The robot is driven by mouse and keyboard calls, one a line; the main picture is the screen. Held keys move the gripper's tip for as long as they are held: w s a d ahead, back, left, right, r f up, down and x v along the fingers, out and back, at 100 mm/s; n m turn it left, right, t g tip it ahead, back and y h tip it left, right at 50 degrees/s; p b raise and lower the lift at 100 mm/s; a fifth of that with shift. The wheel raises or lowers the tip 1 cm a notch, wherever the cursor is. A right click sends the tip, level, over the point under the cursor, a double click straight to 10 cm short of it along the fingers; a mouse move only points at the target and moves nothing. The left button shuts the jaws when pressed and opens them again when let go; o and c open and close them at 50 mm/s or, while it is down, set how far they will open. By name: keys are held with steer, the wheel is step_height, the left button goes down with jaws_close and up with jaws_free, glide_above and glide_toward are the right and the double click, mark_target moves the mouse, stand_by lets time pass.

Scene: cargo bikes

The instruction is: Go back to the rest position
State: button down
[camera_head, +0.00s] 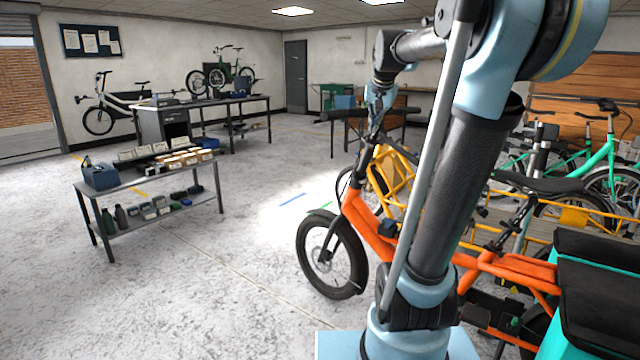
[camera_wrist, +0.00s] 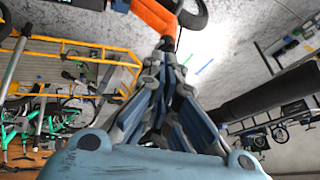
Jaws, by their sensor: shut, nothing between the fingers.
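My gripper (camera_head: 377,97) shows in the head view at the end of my raised arm, in front of the orange cargo bike (camera_head: 380,236) and near the height of its handlebar. In the wrist view my gripper (camera_wrist: 168,48) has its fingers together with nothing between them. The orange bike's frame (camera_wrist: 155,14) and front wheel show just past the fingertips in that view. I cannot tell whether the gripper touches the bike. My own arm hides the middle of the bike in the head view.
A low steel cart (camera_head: 150,192) with boxes and bottles stands at the left. A workbench (camera_head: 225,103) stands farther back. Green bikes (camera_head: 600,155) and yellow racks crowd the right. The pale floor (camera_head: 200,270) between the cart and the orange bike is clear.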

steer(key=s+f+n+g, duration=0.4)
steer(key=s+f+n, duration=0.1)
steer(key=s+f, duration=2.6)
steer(key=shift+s+d+n, duration=0.25)
steer(key=shift+s+n, duration=0.15)
steer(key=shift+s, duration=0.75)
